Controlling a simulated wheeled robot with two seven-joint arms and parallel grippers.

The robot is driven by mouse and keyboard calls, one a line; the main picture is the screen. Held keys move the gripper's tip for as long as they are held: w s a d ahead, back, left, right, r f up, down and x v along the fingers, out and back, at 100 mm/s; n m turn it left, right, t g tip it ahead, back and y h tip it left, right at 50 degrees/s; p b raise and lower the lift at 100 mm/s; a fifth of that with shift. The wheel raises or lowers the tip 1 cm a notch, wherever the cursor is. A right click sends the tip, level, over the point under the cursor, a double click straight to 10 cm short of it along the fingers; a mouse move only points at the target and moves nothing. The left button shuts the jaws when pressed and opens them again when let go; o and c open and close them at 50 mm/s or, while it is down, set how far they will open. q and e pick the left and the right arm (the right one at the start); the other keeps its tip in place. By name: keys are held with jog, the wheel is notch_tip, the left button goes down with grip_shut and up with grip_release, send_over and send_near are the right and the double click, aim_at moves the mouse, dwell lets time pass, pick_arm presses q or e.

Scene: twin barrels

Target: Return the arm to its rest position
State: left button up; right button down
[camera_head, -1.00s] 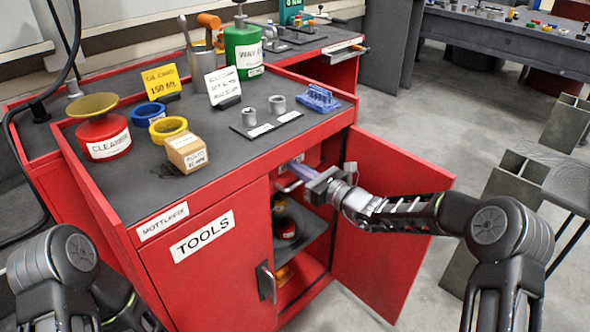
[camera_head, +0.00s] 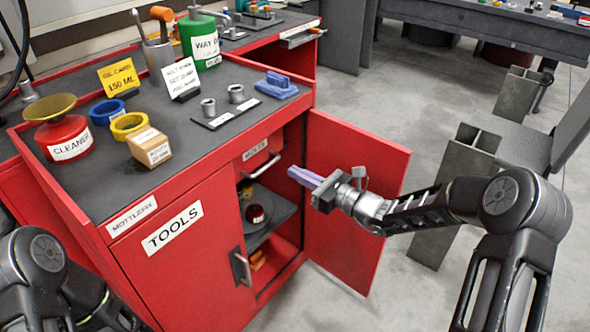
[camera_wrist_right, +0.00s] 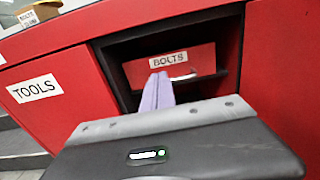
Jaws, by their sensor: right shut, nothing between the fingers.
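My right gripper (camera_head: 291,172) is shut and empty, with its pale purple fingers pressed together. It hangs in front of the open right side of the red cabinet (camera_head: 190,285), apart from the BOLTS drawer (camera_head: 255,150) and its handle (camera_head: 265,167). In the right wrist view, the shut fingers (camera_wrist_right: 157,90) point toward the red BOLTS drawer front (camera_wrist_right: 170,66) inside the dark opening. My right arm (camera_head: 425,205) reaches in from the right, bent at the elbow. Of my left arm, only dark links (camera_head: 40,262) show at the lower left; its gripper is out of the picture.
The open red cabinet door (camera_head: 350,250) stands close beside and behind my right gripper. The TOOLS door (camera_head: 185,250) is shut. A grey metal frame (camera_head: 450,190) stands behind my right arm. Grey floor lies open beyond the door.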

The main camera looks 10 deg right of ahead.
jog(key=s+a+f+n+g+h, duration=0.1)
jog(key=s+f+n+g+h, duration=0.4)
jog(key=s+f+n, duration=0.75)
jog(key=s+a+f+n+g+h, duration=0.1)
jog(key=s+f+n+g+h, duration=0.4)
jog(key=s+f, duration=1.25)
jog(key=s+a+f+n+g+y, duration=0.3)
jog(key=s+a+n, duration=0.3)
jog(key=s+n, duration=0.25)
pick_arm(q)
notch_tip(320, 180, up, 22)
jog(key=p, duration=2.2)
pick_arm(e)
notch_tip(320, 180, up, 22)
jog(key=shift+w, duration=0.15)
pick_arm(q)
jog(key=shift+c, duration=0.2)
pick_arm(e)
jog(key=shift+a, duration=0.1)
